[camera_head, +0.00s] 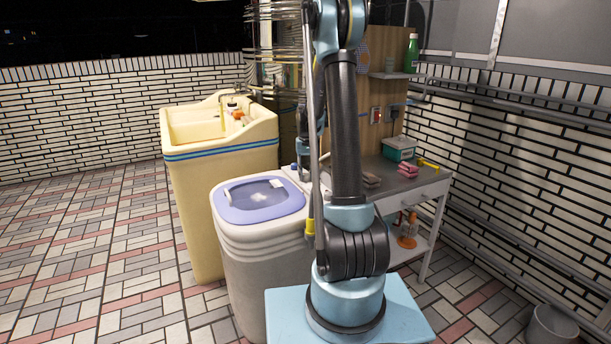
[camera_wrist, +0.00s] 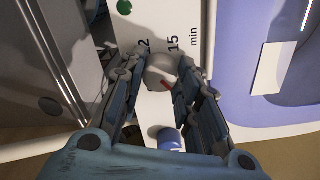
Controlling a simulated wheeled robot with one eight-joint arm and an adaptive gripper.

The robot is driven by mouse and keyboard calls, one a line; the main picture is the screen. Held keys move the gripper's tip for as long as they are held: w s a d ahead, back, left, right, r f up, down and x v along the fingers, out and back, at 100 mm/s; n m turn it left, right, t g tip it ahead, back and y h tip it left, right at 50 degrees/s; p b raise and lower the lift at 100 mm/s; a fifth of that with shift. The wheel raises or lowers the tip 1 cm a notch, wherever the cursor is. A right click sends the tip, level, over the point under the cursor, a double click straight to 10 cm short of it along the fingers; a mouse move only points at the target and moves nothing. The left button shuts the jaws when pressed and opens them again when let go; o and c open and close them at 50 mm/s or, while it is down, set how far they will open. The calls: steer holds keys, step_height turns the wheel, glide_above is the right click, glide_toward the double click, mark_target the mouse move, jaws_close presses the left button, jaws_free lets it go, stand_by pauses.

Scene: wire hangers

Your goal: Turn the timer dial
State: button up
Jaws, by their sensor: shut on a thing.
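The timer dial (camera_wrist: 160,70) is a pale round knob with a red mark, on a white control panel (camera_wrist: 190,12) in the wrist view. The printed marks "2", "15" and "min" stand beside it. My gripper (camera_wrist: 156,68) has one jointed finger on each side of the dial and is shut on it. The fingers hide part of the dial's rim. In the head view, the panel belongs to the washing machine (camera_head: 245,235) with a lilac lid; my arm hides the dial there.
A blue knob (camera_wrist: 168,138) sits below the dial and a green button (camera_wrist: 124,7) above it. The cream sink (camera_head: 215,160) stands left of the washer. A metal table (camera_head: 408,185) on the right holds a teal box (camera_head: 399,149) and pink sponges (camera_head: 409,171).

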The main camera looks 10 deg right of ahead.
mark_target(306, 174)
steer(key=shift+m, duration=0.6)
steer(key=o, duration=1.1)
step_height(306, 174, up, 12)
steer(key=shift+f, duration=0.1)
